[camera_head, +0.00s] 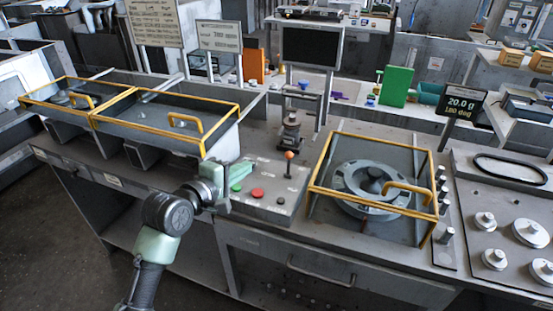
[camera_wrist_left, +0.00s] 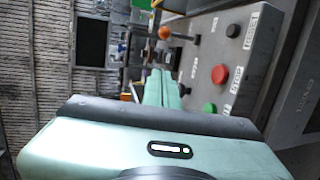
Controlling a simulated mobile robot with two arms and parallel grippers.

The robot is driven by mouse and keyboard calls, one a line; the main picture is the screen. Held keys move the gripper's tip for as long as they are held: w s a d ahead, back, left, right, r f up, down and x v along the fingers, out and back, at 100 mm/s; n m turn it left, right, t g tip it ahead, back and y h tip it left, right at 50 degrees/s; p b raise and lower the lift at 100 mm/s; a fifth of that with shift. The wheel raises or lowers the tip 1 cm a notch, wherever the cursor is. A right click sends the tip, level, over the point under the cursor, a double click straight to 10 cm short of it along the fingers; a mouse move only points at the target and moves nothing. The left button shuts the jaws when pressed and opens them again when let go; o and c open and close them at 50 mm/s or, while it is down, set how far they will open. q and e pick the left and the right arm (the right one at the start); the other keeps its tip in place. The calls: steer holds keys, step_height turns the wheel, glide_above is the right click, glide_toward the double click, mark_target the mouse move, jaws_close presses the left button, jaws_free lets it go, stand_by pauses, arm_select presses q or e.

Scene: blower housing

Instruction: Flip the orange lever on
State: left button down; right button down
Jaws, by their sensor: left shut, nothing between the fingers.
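The orange-knobbed lever (camera_head: 289,156) stands roughly upright on a grey control box (camera_head: 262,208), with a thin dark stem under its round knob. The lever's orange knob also shows near the top of the left wrist view (camera_wrist_left: 164,33), with its stem running to the right. My left gripper (camera_head: 246,168) is over the box's left part, to the left of the lever and apart from it. In the left wrist view, its pale green fingers (camera_wrist_left: 161,76) are together and empty, pointing towards the lever side. My right gripper is not in view.
A green button (camera_head: 236,188) and a red button (camera_head: 257,193) sit on the box near my gripper. Yellow-framed covers stand left (camera_head: 165,125) and right (camera_head: 318,188) of the box. A dark device (camera_head: 291,135) and a screen post stand behind the lever.

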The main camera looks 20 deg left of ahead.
arm_select(q)
steer(key=p, duration=0.1)
glide_toward(288, 165)
steer(key=w+a, duration=0.1)
steer(key=w+a+r, duration=0.1)
steer(key=w, duration=0.1)
steer(key=w+a+r, duration=0.1)
steer(key=shift+w+a, duration=0.2)
steer(key=shift+a, duration=0.2)
steer(key=shift+w+d+f+p, duration=0.15)
steer(key=shift+w+d+p, duration=0.25)
steer(key=shift+d, duration=0.45)
steer(key=shift+w+d+f+p, duration=0.2)
steer(key=shift+w+d, duration=0.4)
steer(key=shift+d, duration=0.25)
steer(key=shift+r, duration=0.1)
steer(key=w+p, duration=0.1)
steer(key=p, duration=0.2)
steer(key=w+r+g+p, duration=0.1)
steer(key=w+p, duration=0.1)
steer(key=p, duration=0.1)
steer(key=shift+d+p, duration=0.1)
steer(key=shift+p, duration=0.3)
steer(key=shift+w+f, duration=0.2)
steer(key=shift+w, duration=0.3)
steer(key=shift+s, duration=0.1)
steer(key=shift+f, duration=0.1)
